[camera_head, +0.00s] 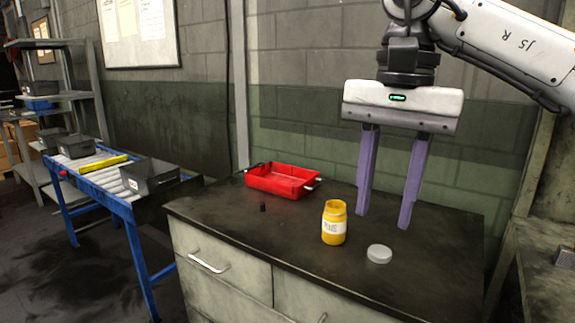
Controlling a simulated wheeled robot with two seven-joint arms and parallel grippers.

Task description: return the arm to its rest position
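My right gripper (383,219) comes in from the upper right on a white arm. Its two long purple fingers point down and stand apart with nothing between them. It hangs over the back right part of the dark cabinet top (300,226), behind a yellow jar and a grey lid. My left gripper is not in the picture.
The open yellow jar (334,226) stands upright with a white label. The round grey lid (379,254) lies beside it. A red tray (281,181) sits at the back, with a small black object (262,207) before it. A blue-framed roller conveyor (108,184) stands left.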

